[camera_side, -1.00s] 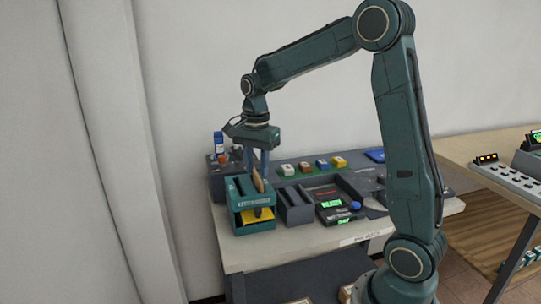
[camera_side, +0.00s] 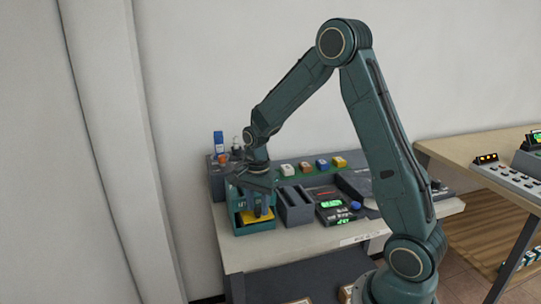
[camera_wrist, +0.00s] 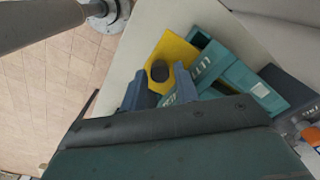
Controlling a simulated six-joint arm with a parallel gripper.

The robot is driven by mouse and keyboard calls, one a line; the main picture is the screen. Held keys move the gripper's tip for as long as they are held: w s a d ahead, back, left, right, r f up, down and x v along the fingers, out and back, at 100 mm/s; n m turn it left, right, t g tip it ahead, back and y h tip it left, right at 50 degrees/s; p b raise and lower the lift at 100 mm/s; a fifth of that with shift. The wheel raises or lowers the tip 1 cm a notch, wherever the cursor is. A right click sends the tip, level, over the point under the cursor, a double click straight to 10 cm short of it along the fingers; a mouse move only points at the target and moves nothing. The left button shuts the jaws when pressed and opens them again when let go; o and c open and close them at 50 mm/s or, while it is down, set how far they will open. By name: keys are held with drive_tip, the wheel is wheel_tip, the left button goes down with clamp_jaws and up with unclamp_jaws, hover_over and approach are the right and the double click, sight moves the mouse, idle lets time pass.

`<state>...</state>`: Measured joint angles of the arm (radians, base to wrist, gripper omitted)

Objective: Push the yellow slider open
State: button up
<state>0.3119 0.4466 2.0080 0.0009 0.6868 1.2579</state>
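The teal letter box (camera_side: 262,227) stands at the left end of the table.
A dark slotted holder (camera_side: 296,208) stands just right of the box. A tray with a green display (camera_side: 331,205) is further right. Several coloured blocks line the table's back. The table's front edge is close to the box.

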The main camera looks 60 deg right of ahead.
sight(270, 214)
drive_tip(key=shift+f, duration=0.1)
clamp_jaws()
drive_tip(key=shift+s+d, duration=1.25)
unclamp_jaws()
wheel_tip(270, 214, up, 14)
idle(0.3)
